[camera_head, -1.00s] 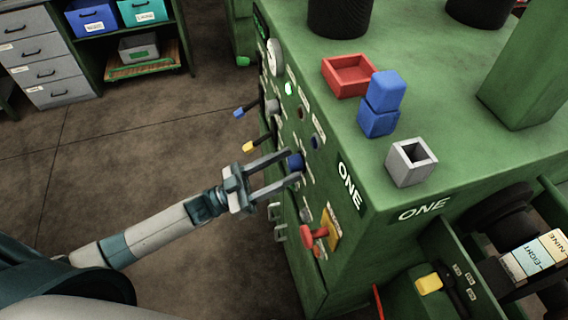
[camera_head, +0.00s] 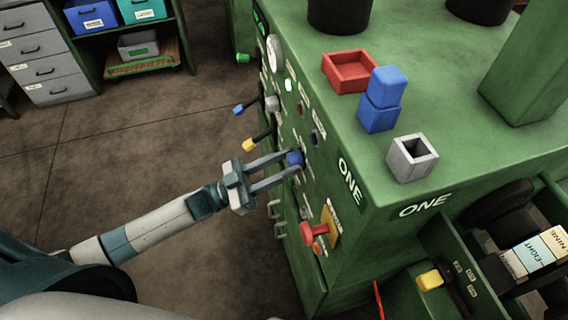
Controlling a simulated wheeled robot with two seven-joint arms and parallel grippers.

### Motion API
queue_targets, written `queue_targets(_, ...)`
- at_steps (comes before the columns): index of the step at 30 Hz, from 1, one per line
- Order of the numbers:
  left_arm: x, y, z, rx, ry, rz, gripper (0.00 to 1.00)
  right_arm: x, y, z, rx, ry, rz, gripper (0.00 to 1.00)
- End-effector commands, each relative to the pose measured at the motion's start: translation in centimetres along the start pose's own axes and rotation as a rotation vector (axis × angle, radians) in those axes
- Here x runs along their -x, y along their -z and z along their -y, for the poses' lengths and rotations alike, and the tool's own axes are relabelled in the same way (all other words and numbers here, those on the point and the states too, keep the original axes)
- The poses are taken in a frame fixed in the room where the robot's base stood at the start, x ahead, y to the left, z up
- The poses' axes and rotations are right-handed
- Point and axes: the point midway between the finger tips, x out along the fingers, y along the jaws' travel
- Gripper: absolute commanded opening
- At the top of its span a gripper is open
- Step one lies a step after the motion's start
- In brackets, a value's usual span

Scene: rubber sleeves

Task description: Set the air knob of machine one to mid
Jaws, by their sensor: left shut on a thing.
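The green machine (camera_head: 350,240) marked ONE stands at the right, with its control panel facing left. A blue knob (camera_head: 295,159) sticks out from the panel. My left gripper (camera_head: 288,164) is shut on the blue knob, with one finger above it and one below. The label beside the knob is too small to read, so I cannot tell its setting. My right gripper is not in view.
Blue-tipped (camera_head: 239,109) and yellow-tipped (camera_head: 249,145) levers stick out above the gripper, a red handle (camera_head: 313,232) below. On the machine top are a red tray (camera_head: 349,84), blue blocks (camera_head: 379,117) and a grey hollow block (camera_head: 412,170). The floor at left is clear.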

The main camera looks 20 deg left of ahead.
Motion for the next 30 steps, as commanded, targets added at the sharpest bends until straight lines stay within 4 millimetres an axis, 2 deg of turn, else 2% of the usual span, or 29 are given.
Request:
queue_targets(5,0.1,-0.2,0.1,-0.086,-0.036,-0.001,0.09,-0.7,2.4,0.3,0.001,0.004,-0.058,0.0)
queue_targets(7,0.1,-0.2,0.2,-0.13,-0.055,-0.001,0.09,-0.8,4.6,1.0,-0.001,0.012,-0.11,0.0)
queue_targets(16,0.1,-0.1,0.3,-0.367,-0.154,-0.002,0.09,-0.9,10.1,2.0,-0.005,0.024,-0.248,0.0)
queue_targets(30,-0.1,0.2,0.6,-0.688,-0.285,-0.001,0.09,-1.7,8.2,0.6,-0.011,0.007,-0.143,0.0)
